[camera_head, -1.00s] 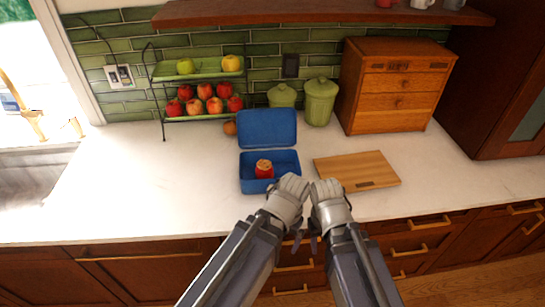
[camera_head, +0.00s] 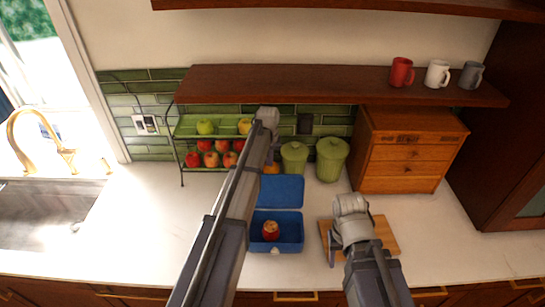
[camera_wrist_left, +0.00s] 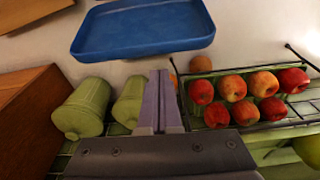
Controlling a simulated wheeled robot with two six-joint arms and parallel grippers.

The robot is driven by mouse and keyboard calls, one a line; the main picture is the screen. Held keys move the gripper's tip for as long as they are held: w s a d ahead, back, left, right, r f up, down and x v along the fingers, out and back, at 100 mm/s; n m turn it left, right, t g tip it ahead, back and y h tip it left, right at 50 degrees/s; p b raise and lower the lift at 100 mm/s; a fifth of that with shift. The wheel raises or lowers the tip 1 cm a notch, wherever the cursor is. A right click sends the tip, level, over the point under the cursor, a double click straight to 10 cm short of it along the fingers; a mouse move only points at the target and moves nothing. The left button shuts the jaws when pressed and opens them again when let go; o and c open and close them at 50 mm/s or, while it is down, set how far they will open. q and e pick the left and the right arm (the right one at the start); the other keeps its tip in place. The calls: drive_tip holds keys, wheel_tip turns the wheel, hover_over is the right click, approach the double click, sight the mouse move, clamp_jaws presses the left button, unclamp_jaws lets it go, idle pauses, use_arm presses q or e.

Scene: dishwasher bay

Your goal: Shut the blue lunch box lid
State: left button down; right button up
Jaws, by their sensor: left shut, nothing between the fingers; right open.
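The blue lunch box (camera_head: 289,236) stands open on the white counter with a red apple-like item (camera_head: 270,230) inside. Its lid (camera_head: 281,191) is raised at the back, and in the left wrist view the blue lid (camera_wrist_left: 145,28) lies beyond my fingertips. My left gripper (camera_wrist_left: 160,75) is shut and empty, apart from the lid. In the head view my left gripper (camera_head: 268,125) is high behind the lid, near the fruit rack, its fingertips hidden. My right gripper (camera_head: 345,240) is open and empty, right of the box, over the cutting board.
The fruit rack (camera_head: 180,165) with apples stands behind left. Two green canisters (camera_head: 331,160) and a wooden drawer box (camera_head: 407,152) stand behind right. The wooden cutting board (camera_head: 388,236) lies right of the box. A shelf (camera_head: 300,84) hangs above. The counter left of the box is clear.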

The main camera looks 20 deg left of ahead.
sight(276, 188)
use_arm(q)
wheel_tip(276, 188, down, 9)
drive_tip(key=w+a+b, duration=0.1)
drive_tip(key=w+b, duration=0.2)
drive_tip(key=b, duration=0.6)
drive_tip(key=shift+a+b, duration=0.3)
drive_tip(key=shift+b, duration=0.1)
use_arm(e)
wheel_tip(276, 188, down, 9)
drive_tip(key=shift+w, duration=0.15)
use_arm(q)
drive_tip(key=shift+s, duration=0.1)
